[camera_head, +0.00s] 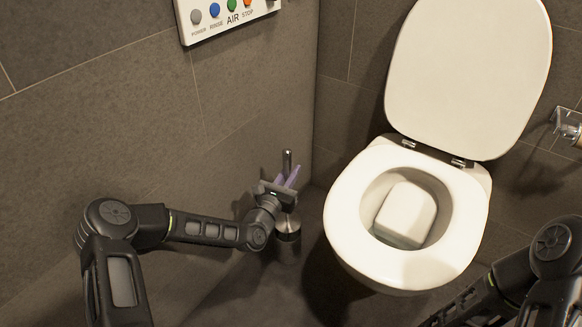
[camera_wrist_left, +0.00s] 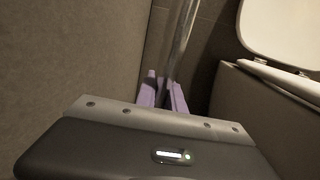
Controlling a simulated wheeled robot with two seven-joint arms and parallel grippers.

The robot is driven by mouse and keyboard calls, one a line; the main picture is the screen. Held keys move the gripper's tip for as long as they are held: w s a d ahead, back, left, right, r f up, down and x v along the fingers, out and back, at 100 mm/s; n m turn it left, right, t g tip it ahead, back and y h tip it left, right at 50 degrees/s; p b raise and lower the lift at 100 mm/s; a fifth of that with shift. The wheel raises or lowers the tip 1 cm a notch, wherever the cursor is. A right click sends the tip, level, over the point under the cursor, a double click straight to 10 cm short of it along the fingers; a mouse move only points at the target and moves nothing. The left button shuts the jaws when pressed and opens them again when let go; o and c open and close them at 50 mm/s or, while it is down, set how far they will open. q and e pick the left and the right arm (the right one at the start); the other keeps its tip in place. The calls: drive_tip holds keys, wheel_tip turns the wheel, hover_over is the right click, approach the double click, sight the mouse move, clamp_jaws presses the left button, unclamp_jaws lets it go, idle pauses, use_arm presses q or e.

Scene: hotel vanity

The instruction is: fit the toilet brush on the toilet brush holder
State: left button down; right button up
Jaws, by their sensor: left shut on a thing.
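The toilet brush (camera_head: 287,160) shows as a metal handle standing nearly upright in the corner left of the toilet. My left gripper (camera_head: 287,178) has purple fingers shut on this handle, with the top end sticking up above them. In the left wrist view the handle (camera_wrist_left: 180,45) runs up from between the fingers (camera_wrist_left: 164,96). The toilet brush holder (camera_head: 288,240) is a metal cylinder on the floor just below the gripper. My gripper and wrist hide the brush's lower part, so I cannot tell how it sits in the holder. My right gripper is out of view.
A white toilet (camera_head: 345,215) with its lid (camera_head: 468,75) raised stands right of the holder. A tiled wall (camera_head: 110,120) is close on the left, with a button panel (camera_head: 228,18) above. A paper holder (camera_head: 567,122) is on the right wall.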

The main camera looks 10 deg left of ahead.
use_arm(q)
drive_tip(key=shift+f, duration=2.35)
